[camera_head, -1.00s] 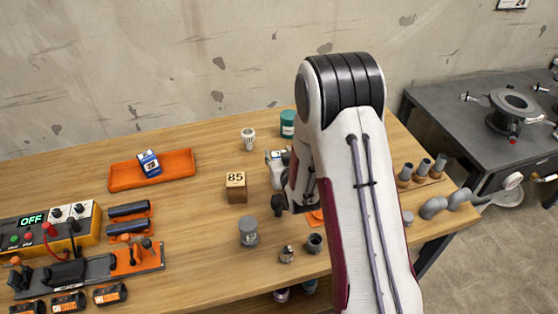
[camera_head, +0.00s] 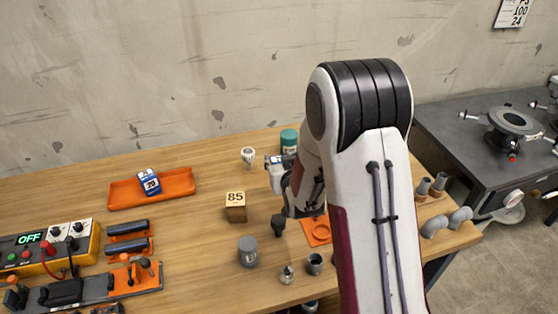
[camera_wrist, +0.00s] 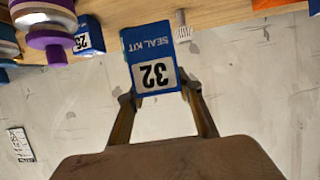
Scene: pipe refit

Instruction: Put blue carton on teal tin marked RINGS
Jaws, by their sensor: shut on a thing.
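My gripper (camera_wrist: 158,92) is shut on a blue carton (camera_wrist: 150,42), marked SEAL KIT 32, in the wrist view. The carton is upside down in that picture, between the two fingers. In the head view the gripper is mostly hidden by my arm, and a bit of the held carton (camera_head: 281,159) shows at its left. A teal tin (camera_head: 289,141) stands at the back of the bench, just behind the held carton in the picture. Its marking cannot be read. I cannot tell the gap between carton and tin.
An orange tray (camera_head: 176,186) at the back left holds another blue carton (camera_head: 149,184). A wooden block marked 85 (camera_head: 235,206), a white fitting (camera_head: 248,157) and a grey cylinder (camera_head: 248,251) stand left of my arm. An orange mat (camera_head: 317,231) lies by the gripper.

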